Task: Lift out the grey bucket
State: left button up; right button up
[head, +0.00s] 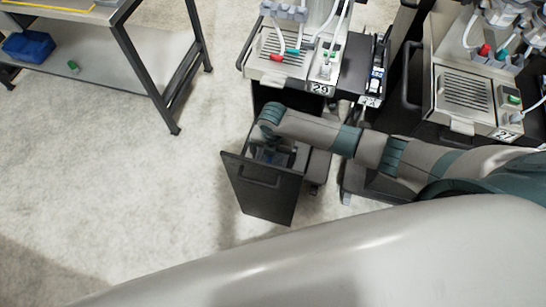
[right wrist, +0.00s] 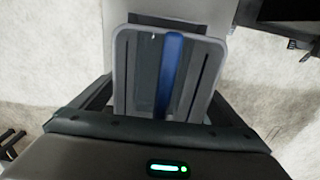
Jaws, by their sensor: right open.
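The grey bucket (right wrist: 145,75) shows from above in the right wrist view, with a blue bar-like handle (right wrist: 170,75) running along its middle. In the head view the bucket is mostly hidden by my right arm, inside the pulled-out dark drawer (head: 262,188) under the dispenser numbered 29. My right gripper (head: 268,143) points down over the drawer. In the right wrist view its open jaws (right wrist: 162,90) lie either side of the blue handle. I cannot tell how far above the handle they are. My left gripper is not in view.
The dispenser 29 (head: 290,72) stands just behind the open drawer. Another dispenser (head: 465,95) stands to the right. A metal-framed table (head: 150,85) with a blue bin (head: 28,46) on its lower shelf is at upper left. The floor left of the drawer is clear.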

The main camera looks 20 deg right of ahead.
jog(key=shift+f, duration=0.35)
jog(key=shift+w, duration=0.1)
jog(key=c, duration=1.7)
jog(key=shift+c, duration=0.2)
jog(key=shift+r, duration=0.1)
notch_tip(320, 180, up, 10)
jog(key=shift+f+b, duration=0.1)
jog(key=shift+b, duration=0.8)
jog(key=shift+r+p, duration=1.1)
jog(key=shift+p, duration=0.1)
